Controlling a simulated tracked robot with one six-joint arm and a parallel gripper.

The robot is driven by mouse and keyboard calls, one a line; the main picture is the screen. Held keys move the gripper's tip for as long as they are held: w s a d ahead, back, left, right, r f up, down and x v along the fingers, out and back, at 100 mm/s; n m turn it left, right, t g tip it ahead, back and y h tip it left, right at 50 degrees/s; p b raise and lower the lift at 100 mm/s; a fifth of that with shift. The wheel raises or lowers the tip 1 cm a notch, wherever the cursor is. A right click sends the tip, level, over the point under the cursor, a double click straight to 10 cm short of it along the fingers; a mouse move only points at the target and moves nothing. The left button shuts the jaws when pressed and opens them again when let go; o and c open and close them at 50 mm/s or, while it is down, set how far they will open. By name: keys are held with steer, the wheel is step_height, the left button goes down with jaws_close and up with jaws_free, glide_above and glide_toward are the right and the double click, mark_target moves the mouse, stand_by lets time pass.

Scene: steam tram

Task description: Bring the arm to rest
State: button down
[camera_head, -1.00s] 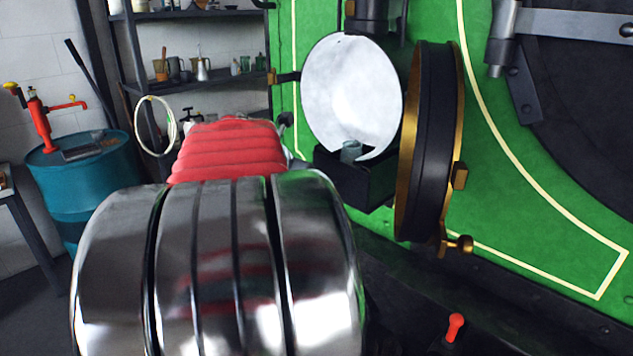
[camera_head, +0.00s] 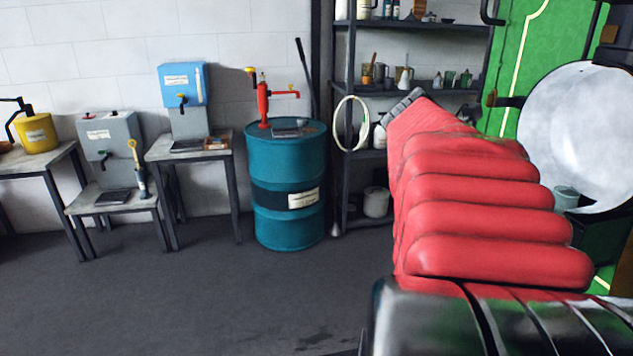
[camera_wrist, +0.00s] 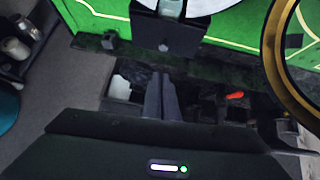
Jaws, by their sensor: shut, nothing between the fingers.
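My gripper (camera_wrist: 161,98) shows in the wrist view as two dark fingers side by side, shut and empty. It points toward the dark ledge below the green panel, in front of the lamp's black box (camera_wrist: 166,34). In the head view my arm, with red bellows and polished metal, reaches up from the lower right; it hides my fingers there. The lamp's round white reflector (camera_head: 577,135) is at the right edge, partly behind my arm, with a small glass vessel (camera_head: 565,197) at its lower edge. The brass-rimmed lamp door (camera_wrist: 290,62) shows at the right of the wrist view.
A teal drum (camera_head: 285,195) with a red hand pump (camera_head: 263,103) stands at the back. A dark shelf rack (camera_head: 352,60) with jars stands beside it. Small tables with a blue box (camera_head: 183,84) and a grey box (camera_head: 108,140) line the wall. The floor (camera_head: 200,300) at left is clear.

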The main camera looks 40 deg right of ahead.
stand_by(0.3)
steer(key=w+a+f+m+t+y, duration=0.1)
steer(key=w+a+f+m+t, duration=0.2)
steer(key=a, duration=0.4)
steer(key=w+a+f+m+t+y, duration=0.1)
steer(key=w+a+f, duration=0.1)
steer(key=w+a, duration=0.4)
steer(key=w+a+f+m+t+y, duration=0.1)
steer(key=w+a+f+m+t, duration=0.15)
steer(key=a, duration=0.65)
steer(key=a+f+m+t+y, duration=0.1)
steer(key=a+f+m+y, duration=0.2)
steer(key=a, duration=0.9)
steer(key=a+f+m+t+y, duration=0.2)
steer(key=a+f, duration=0.3)
steer(key=a, duration=0.7)
steer(key=shift+a+f+m+y, duration=0.15)
steer(key=shift+a+m+y, duration=0.2)
steer(key=shift+m, duration=0.5)
steer(key=shift+d, duration=0.1)
